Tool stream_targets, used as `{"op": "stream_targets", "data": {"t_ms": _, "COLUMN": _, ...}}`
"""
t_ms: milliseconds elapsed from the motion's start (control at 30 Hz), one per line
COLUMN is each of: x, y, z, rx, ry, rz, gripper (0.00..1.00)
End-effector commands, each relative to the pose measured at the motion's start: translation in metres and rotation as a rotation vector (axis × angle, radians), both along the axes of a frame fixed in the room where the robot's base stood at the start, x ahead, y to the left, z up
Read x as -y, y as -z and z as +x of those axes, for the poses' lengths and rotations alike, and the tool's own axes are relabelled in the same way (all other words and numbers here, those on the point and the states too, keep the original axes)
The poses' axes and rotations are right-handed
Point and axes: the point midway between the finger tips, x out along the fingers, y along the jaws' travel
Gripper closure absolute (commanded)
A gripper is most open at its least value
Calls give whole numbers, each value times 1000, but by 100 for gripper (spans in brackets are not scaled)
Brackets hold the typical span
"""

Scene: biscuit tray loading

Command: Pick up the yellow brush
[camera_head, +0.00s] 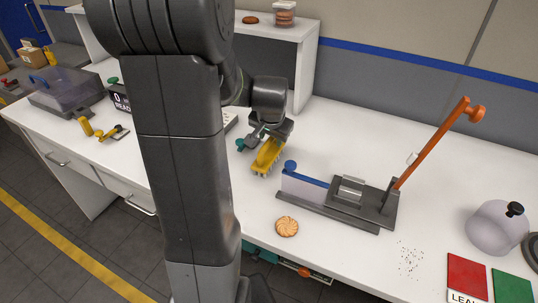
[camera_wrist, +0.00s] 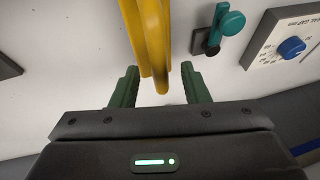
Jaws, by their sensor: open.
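The yellow brush (camera_head: 268,155) lies on the white table near the middle of the head view, with its bristle side facing toward the camera. My gripper (camera_head: 266,133) is at its far end, close above the table and partly hidden by the wrist. In the wrist view the yellow handle (camera_wrist: 154,42) reaches from the top edge down to between my two green fingers (camera_wrist: 160,88). The fingers are open, with a visible gap on each side of the handle. I cannot tell the exact height of the fingers over the handle.
A teal-knobbed lever (camera_wrist: 229,23) stands close to the right in the wrist view, beside a panel with a blue knob (camera_wrist: 291,47). A press with an orange lever (camera_head: 433,142) stands right of the brush. A biscuit (camera_head: 287,227) lies in front, with clear table around it.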

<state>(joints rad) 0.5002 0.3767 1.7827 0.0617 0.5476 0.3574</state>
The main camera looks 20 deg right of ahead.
Motion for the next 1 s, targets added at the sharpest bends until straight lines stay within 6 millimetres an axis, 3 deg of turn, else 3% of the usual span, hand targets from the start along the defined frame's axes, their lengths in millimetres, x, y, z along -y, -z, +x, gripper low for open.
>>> {"op": "stream_targets", "data": {"t_ms": 200, "x": 4, "y": 19, "z": 8, "rx": -1, "ry": 0, "rz": 1, "gripper": 59}}
{"op": "stream_targets", "data": {"t_ms": 467, "x": 4, "y": 21, "z": 9, "rx": 0, "ry": 0, "rz": 0, "gripper": 59}}
{"op": "stream_targets", "data": {"t_ms": 533, "x": 4, "y": 21, "z": 9, "rx": 0, "ry": 0, "rz": 0, "gripper": 66}}
{"op": "stream_targets", "data": {"t_ms": 700, "x": 4, "y": 21, "z": 9, "rx": 0, "ry": 0, "rz": 0, "gripper": 100}}
{"op": "stream_targets", "data": {"t_ms": 1000, "x": 4, "y": 21, "z": 9, "rx": 1, "ry": 0, "rz": -1, "gripper": 100}}
